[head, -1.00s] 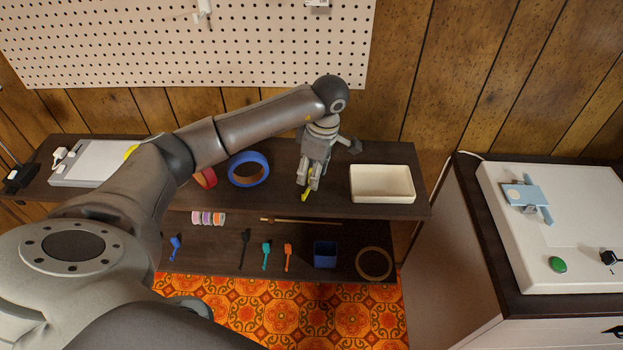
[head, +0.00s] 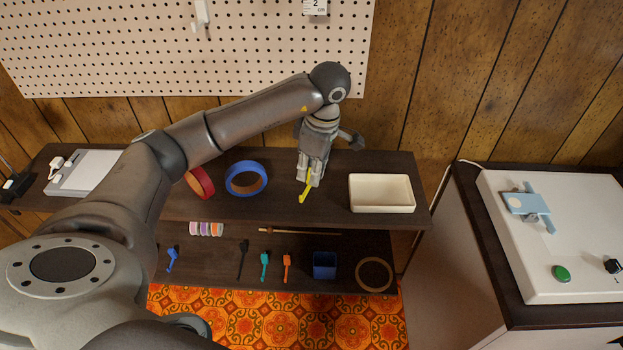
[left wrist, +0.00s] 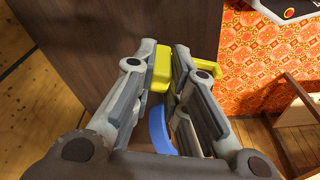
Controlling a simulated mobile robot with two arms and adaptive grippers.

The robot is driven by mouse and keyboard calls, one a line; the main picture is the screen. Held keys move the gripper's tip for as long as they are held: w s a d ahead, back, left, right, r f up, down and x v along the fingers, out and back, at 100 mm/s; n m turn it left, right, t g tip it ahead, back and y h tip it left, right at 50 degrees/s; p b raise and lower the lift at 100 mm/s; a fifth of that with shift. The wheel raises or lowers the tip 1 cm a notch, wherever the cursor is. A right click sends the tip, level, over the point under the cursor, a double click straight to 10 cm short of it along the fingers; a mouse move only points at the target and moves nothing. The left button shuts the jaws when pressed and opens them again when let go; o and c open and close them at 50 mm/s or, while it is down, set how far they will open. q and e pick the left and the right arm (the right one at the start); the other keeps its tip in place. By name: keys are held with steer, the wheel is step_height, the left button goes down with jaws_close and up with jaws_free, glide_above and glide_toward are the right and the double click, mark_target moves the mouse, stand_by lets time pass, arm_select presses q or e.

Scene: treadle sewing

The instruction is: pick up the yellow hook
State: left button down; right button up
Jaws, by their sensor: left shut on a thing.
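The yellow hook (head: 306,191) is between the fingertips of my left gripper (head: 310,181), over the upper shelf, between the blue tape roll and the white tray. My left gripper is shut on it, pointing down. In the left wrist view the yellow hook (left wrist: 163,68) shows between the two fingers of the left gripper (left wrist: 164,82), partly hidden by them. It looks slightly above the shelf surface, but the exact gap is hard to tell. My right gripper is not in view.
A white tray (head: 382,194) stands to the right on the upper shelf (head: 340,170). Several small items are on the lower shelf (head: 215,256). A cabinet (head: 440,260) stands at right.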

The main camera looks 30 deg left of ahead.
arm_select(q)
steer(key=s+d+r, duration=0.6)
steer(key=s+r, duration=0.2)
steer(key=s, duration=0.2)
steer(key=shift+s+d+p, duration=0.15)
steer(key=shift+s+p, duration=0.25)
steer(key=shift+r, duration=0.1)
